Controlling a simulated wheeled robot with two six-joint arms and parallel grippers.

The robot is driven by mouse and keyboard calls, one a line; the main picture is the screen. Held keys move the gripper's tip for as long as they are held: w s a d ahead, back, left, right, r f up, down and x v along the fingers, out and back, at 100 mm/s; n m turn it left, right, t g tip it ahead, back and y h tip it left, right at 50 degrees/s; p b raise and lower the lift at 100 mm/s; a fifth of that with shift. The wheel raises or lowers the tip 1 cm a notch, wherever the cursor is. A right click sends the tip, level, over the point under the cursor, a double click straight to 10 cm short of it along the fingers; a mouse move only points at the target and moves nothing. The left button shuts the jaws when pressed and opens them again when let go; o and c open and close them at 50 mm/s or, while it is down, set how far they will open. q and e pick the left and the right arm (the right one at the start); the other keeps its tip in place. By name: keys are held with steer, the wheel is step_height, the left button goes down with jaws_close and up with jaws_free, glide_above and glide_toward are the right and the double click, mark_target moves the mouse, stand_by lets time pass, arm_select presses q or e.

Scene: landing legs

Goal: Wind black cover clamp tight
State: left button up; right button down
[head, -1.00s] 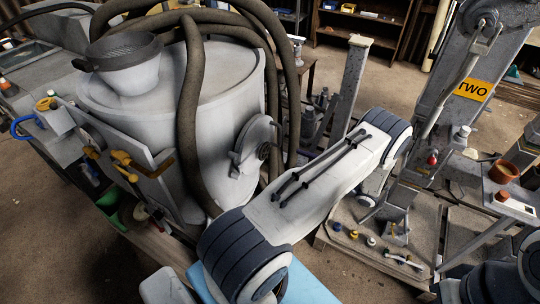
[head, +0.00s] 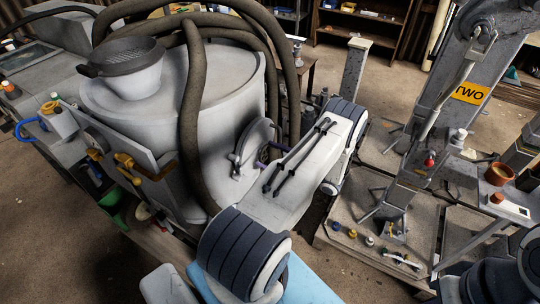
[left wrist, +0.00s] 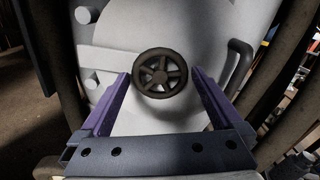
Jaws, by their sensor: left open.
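The black cover clamp is a small five-spoked handwheel (left wrist: 160,73) in the middle of a round pale cover (left wrist: 125,62), facing me in the left wrist view. In the head view this cover (head: 246,146) is on the right side of the big grey tank (head: 225,95); the wheel is mostly hidden by my left arm. My left gripper (left wrist: 160,78) is open, with one purple finger on each side of the wheel. A gap shows on both sides, and nothing is held. A purple finger of it (head: 262,164) shows beside the cover in the head view. My right gripper is out of view.
Thick brown hoses (head: 192,120) hang down the tank close to the cover. A dark curved handle (left wrist: 238,66) sits right of the wheel. A grey leg frame with a yellow plate (head: 470,92) and a workbench with small parts stand at the right.

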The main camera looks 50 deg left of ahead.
arm_select(q)
steer(key=shift+c, duration=0.3)
steer(key=c, duration=1.1)
steer(key=shift+o, duration=0.2)
steer(key=shift+m, duration=0.5)
steer(key=m+b, duration=0.1)
steer(key=m, duration=0.2)
steer(key=shift+m+b, duration=0.35)
steer(key=shift+m, duration=0.05)
steer(key=m+b, duration=0.1)
steer(key=m, duration=1.1)
steer(key=shift+d+r+m, duration=0.1)
steer(key=shift+m, duration=0.3)
steer(key=m, duration=0.6)
steer(key=shift+m, duration=0.3)
